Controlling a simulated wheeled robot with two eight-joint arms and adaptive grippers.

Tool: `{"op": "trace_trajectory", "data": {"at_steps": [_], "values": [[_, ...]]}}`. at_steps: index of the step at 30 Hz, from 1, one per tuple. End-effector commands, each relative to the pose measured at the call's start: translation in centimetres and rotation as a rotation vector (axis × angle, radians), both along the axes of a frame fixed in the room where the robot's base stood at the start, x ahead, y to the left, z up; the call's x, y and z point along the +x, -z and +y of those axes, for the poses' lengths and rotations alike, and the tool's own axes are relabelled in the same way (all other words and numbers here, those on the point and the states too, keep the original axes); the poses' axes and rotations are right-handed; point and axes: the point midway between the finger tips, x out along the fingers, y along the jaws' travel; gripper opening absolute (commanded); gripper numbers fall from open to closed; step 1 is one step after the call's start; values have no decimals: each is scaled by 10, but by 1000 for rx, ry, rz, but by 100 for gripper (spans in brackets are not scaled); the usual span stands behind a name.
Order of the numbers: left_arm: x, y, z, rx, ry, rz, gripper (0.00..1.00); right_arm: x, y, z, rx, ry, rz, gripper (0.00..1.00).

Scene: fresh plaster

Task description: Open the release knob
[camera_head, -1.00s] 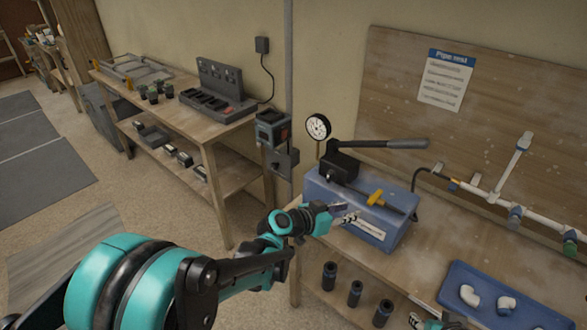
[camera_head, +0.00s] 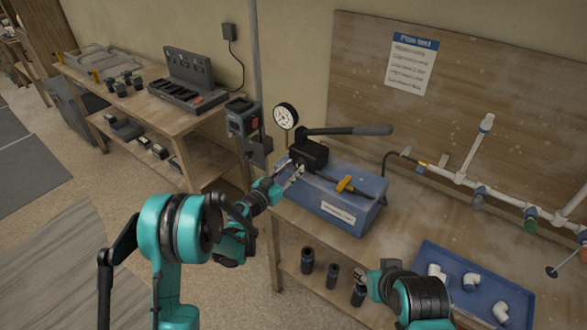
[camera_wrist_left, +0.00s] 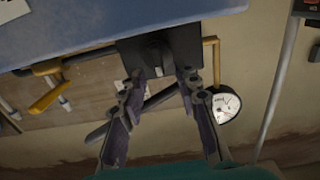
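The test pump is a blue tank (camera_head: 338,205) with a black block (camera_head: 308,154) on top, a long lever (camera_head: 350,131) and a yellow-handled valve (camera_head: 345,184). My left gripper (camera_head: 291,176) is at the near left side of the black block. In the left wrist view its fingers (camera_wrist_left: 162,76) are spread apart, with the black block (camera_wrist_left: 182,50) just beyond the tips. A small dark round part, perhaps the release knob (camera_wrist_left: 157,54), shows on the block between them. I see no clear contact. My right gripper (camera_head: 368,282) is low at the front; its fingers are unclear.
A pressure gauge (camera_head: 285,116) stands behind the block and also shows in the left wrist view (camera_wrist_left: 225,106). Dark cylinders (camera_head: 307,261) stand on the lower shelf. A blue tray (camera_head: 440,258) with white fittings is at right, below white pipework (camera_head: 505,199).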

Motion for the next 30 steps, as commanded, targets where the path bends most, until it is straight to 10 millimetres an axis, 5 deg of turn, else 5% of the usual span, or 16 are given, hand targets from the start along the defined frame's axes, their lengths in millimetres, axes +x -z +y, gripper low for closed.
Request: {"op": "trace_trajectory", "data": {"at_steps": [12,17,30], "values": [[12,0,-8,0,-1,0,32,0,2,0,0,0,0,40],[11,0,-8,0,-1,0,0,0,2,0,0,0,0,40],[12,0,-8,-35,-1,25,0,0,5,0,0,0,0,40]]}}
